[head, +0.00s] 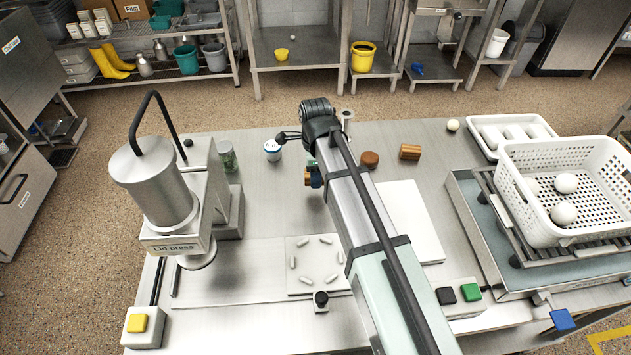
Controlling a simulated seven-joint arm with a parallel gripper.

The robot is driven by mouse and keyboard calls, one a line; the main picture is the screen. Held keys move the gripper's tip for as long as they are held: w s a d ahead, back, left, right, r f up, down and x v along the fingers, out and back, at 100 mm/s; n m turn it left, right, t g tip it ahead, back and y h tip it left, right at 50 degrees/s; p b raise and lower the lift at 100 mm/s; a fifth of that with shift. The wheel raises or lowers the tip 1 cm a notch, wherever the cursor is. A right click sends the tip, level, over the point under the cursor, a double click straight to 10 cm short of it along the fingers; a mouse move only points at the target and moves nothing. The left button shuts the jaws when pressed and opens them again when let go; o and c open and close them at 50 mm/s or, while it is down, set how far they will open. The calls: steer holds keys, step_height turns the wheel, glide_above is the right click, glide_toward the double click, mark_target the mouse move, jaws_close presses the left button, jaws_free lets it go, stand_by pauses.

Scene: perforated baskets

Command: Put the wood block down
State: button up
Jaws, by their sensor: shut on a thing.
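My gripper (315,179) shows only in part at the left edge of my arm, over the middle of the steel table. It is shut on a small brown wood block (307,178), of which only the left part shows. My arm hides the rest of the block and most of the fingers. I cannot tell whether the block touches the table.
A round brown piece (370,159) and a striped wooden piece (410,152) stand right of my arm. A white-lidded jar (272,150) and the lid press (165,195) are at left. A white board (412,222) and white perforated basket (520,195) are at right.

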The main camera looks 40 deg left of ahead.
step_height(320, 180, up, 5)
steer(key=shift+w+f, duration=0.1)
steer(key=w+d+m, duration=0.3)
steer(key=w+d, duration=0.9)
steer(key=w, duration=0.4)
steer(key=w+d+m, duration=0.3)
steer(key=w+d, duration=0.9)
steer(key=w, duration=0.4)
steer(key=n, duration=0.7)
glide_above(449, 153)
steer(key=shift+s+f, duration=0.15)
steer(key=shift+f, duration=4.65)
steer(key=shift+f, duration=0.1)
steer(key=o, duration=1.1)
steer(key=shift+c, duration=0.2)
